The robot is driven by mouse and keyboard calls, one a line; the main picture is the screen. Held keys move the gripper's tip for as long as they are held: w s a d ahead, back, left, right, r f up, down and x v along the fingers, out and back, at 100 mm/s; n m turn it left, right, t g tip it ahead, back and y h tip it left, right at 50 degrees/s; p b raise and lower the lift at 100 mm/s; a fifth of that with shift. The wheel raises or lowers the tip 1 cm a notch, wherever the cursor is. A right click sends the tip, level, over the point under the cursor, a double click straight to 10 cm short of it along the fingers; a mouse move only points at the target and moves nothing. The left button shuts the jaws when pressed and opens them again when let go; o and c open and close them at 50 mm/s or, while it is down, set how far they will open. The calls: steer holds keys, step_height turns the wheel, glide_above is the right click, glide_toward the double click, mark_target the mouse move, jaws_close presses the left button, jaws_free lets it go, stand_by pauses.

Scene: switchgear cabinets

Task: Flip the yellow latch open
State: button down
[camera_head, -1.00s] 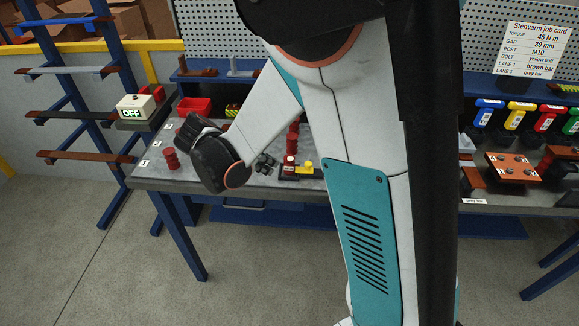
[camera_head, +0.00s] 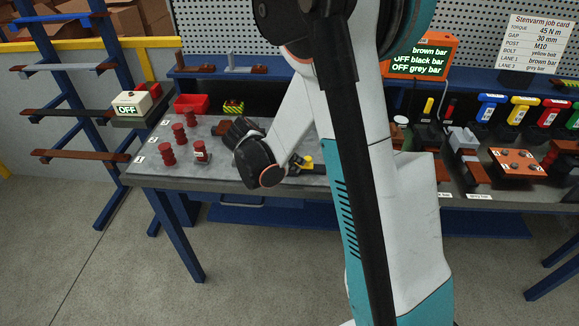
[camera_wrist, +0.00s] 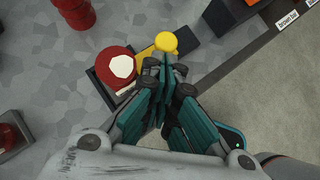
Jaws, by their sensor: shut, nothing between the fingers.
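The yellow latch (camera_wrist: 164,43) shows in the wrist view as a lever with a round knob, beside a red round post (camera_wrist: 115,66) with a pale top on a dark base. My gripper (camera_wrist: 164,68) is shut and empty. Its fingertips are right beside the latch lever, just below the knob in the wrist view. I cannot tell whether they touch it. In the head view my gripper (camera_head: 296,164) is a small dark shape left of the knob.
Several red insulators (camera_head: 179,132) stand on the grey bench left of my arm. An orange display (camera_head: 424,57) is at the back. The bench's front edge runs close to the latch.

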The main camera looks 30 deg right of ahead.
steer(key=shift+d, duration=0.1)
steer(key=shift+s+d, duration=0.65)
steer(key=shift+d, duration=0.25)
steer(key=shift+a, duration=0.1)
